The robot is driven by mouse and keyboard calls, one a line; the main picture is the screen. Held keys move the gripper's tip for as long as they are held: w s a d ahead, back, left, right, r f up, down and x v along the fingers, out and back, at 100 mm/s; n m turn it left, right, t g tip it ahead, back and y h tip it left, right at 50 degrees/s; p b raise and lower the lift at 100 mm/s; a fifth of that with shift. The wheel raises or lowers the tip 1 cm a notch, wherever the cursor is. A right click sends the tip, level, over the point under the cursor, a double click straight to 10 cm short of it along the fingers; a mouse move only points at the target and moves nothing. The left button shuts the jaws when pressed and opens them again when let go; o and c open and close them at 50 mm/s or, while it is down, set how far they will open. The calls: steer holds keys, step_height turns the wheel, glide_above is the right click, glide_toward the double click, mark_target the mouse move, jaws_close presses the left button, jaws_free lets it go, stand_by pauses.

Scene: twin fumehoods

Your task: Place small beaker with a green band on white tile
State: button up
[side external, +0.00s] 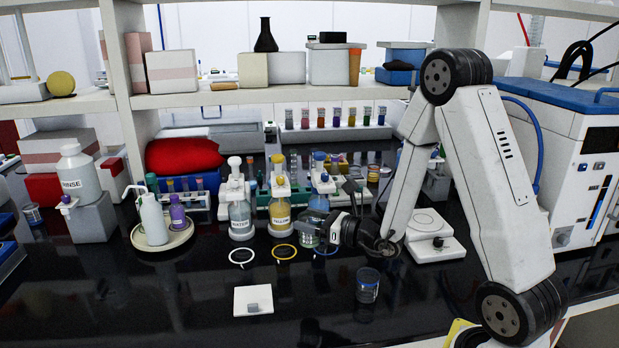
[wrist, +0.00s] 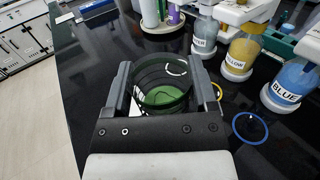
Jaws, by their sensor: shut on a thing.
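The small beaker with a green band (side external: 309,236) is clear glass and held off the bench. In the wrist view I look down into the beaker (wrist: 160,88), whose bottom looks green. My gripper (side external: 318,232) is shut on it, with one finger on each side in the wrist view (wrist: 160,95). The white tile (side external: 241,296) lies flat on the black bench, in front and to the left of the held beaker. A small grey patch or object shows at its front. In the wrist view the tile is mostly hidden; a white sliver shows through the beaker.
White, yellow (side external: 282,215) and blue (wrist: 288,84) labelled bottles stand behind matching rings, including a blue ring (wrist: 250,127). A blue-banded beaker (side external: 368,285) stands right of the tile. A balance-like device (side external: 433,235) is at right. Bench around the tile is clear.

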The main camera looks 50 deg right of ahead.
steer(key=s+a+n+g+y, duration=0.5)
steer(key=a+y, duration=0.4)
steer(key=a, duration=0.2)
steer(key=shift+s+r+n+y, duration=0.3)
steer(key=shift+s+r+n, duration=0.1)
steer(key=shift+n, duration=0.5)
steer(key=shift+w, duration=0.1)
glide_above(253, 297)
step_height(253, 297, down, 9)
steer(key=shift+s+f, duration=0.2)
steer(key=shift+s, duration=0.05)
steer(key=shift+w+f, duration=0.25)
steer(key=shift+f, duration=1.6)
